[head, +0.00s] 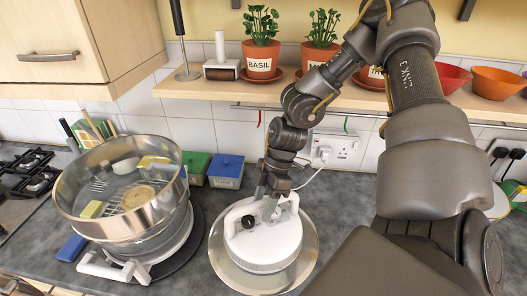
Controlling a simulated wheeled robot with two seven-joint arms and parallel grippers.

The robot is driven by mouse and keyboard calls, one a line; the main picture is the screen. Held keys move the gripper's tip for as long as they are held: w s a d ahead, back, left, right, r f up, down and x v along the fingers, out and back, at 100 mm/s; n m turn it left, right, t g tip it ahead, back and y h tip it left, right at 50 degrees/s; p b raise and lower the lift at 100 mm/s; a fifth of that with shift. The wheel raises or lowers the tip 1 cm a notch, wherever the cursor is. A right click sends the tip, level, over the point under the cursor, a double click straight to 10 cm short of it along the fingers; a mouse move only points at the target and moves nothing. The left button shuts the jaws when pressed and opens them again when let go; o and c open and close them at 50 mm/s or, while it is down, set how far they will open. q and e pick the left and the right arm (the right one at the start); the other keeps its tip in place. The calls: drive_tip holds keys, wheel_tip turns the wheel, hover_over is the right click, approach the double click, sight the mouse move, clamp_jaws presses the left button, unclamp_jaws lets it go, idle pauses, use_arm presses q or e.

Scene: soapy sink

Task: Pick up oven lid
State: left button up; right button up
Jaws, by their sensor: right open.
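The oven lid (262,244) is a round white housing on a wide, shiny metal-rimmed disc. It lies on the dark worktop in the middle front, with a white handle and a black knob on top. My right gripper (273,205) points down from above at the lid's handle, and its jaws are open. The fingertips overlap the handle in the picture, so I cannot tell whether they touch it. The oven's bowl (125,225), with a metal rim, stands in a white base (112,268) to the left of the lid. My left gripper is not in view.
Inside the bowl are a rack, a round brown item and yellow blocks. Green and blue tubs (225,171) stand behind. A shelf (200,90) with potted herbs and orange bowls (497,80) runs above. A hob (28,170) is far left. A white socket (335,150) is on the wall.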

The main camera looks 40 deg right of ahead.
drive_tip(key=shift+f+b, duration=0.2)
drive_tip(key=shift+b, duration=0.25)
idle(0.5)
clamp_jaws()
drive_tip(key=shift+w+r, duration=0.1)
idle(1.1)
